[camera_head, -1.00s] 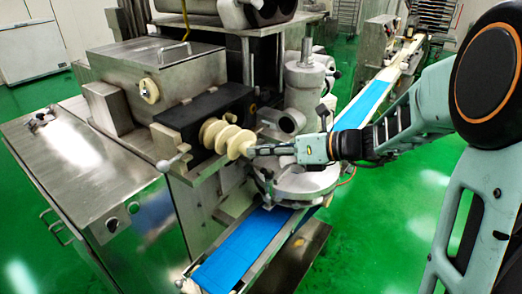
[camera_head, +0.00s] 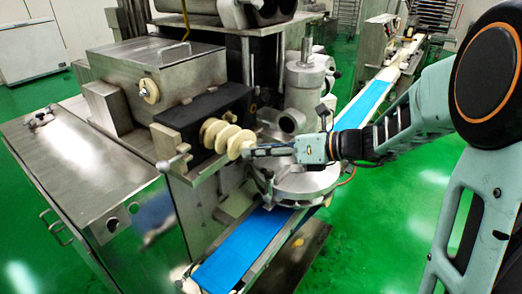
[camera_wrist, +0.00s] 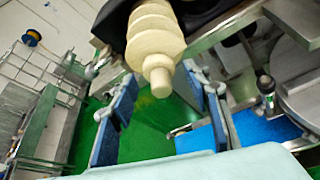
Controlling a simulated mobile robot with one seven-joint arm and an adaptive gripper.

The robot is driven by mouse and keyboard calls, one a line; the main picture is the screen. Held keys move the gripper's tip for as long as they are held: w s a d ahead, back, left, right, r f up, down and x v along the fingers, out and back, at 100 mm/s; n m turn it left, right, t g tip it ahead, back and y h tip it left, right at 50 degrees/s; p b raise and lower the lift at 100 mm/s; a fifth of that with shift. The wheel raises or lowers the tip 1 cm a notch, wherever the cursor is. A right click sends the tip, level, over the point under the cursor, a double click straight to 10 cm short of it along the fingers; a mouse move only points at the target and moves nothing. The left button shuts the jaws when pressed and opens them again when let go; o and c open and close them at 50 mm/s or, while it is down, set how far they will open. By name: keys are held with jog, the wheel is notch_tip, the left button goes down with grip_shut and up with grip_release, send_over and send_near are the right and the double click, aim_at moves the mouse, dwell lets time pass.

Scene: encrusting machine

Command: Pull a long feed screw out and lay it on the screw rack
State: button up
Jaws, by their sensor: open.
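A cream-coloured feed screw (camera_head: 226,138) sticks out of the dark housing on the front of the machine; its inner length is hidden inside. In the wrist view the screw (camera_wrist: 155,40) points toward me, and its narrow stub end lies at the upper edge of the gap between the fingers. My gripper (camera_head: 248,151) is at the screw's outer end. In the wrist view my gripper (camera_wrist: 165,115) has its two blue-padded fingers wide apart, with clear space on both sides of the stub. I cannot make out the screw rack for certain.
A blue conveyor belt (camera_head: 245,248) runs below my gripper and up to the right. A round metal turntable (camera_head: 305,185) stands just below my wrist. Green floor lies open at the right.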

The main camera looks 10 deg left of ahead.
jog(key=p+v, duration=0.3)
jog(key=v, duration=0.4)
jog(key=shift+d, duration=0.25)
dwell(0.5)
jog(key=shift+s, duration=0.1)
